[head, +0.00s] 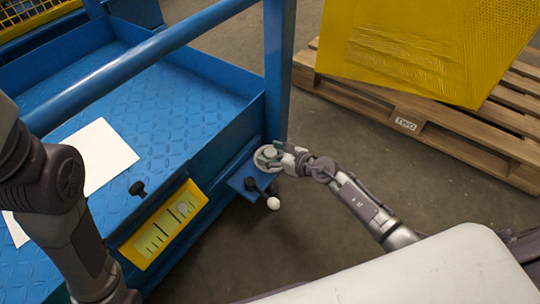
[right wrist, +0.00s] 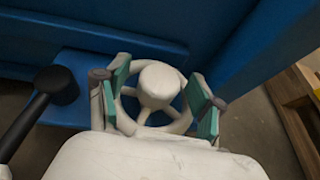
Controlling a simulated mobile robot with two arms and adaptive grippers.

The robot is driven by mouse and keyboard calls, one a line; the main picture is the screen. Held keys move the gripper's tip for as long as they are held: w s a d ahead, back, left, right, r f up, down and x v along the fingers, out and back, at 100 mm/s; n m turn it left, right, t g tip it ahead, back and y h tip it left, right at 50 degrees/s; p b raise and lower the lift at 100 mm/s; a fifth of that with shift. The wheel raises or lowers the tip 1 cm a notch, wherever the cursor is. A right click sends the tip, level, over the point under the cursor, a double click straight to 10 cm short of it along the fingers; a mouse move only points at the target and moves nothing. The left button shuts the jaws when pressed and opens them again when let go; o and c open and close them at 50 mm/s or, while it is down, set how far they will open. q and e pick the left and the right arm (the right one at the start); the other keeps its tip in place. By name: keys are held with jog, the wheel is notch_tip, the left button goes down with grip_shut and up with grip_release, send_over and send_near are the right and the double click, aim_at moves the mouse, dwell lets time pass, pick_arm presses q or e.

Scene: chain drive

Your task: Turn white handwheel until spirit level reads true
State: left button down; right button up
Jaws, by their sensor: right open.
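The white handwheel (right wrist: 158,86) sits on a blue bracket at the corner of the blue platform; it also shows in the head view (head: 264,157). In the right wrist view my right gripper (right wrist: 160,95) is open, its green-padded fingers on either side of the wheel's hub, over the rim. I cannot tell whether the pads touch it. The yellow-framed spirit level panel (head: 163,224) is on the platform's side, with dark marks and a round pale spot on its light face; its reading is too small to tell. My left arm shows at the left; its gripper is out of view.
A black lever (right wrist: 36,112) stands beside the wheel; its white ball end (head: 273,203) shows in the head view. A black knob (head: 138,188) is above the level. A blue post (head: 278,70) rises behind the wheel. A wooden pallet (head: 440,135) with a yellow load stands at right.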

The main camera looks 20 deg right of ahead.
jog(key=shift+w+a+f, duration=0.1)
jog(key=shift+w, duration=0.15)
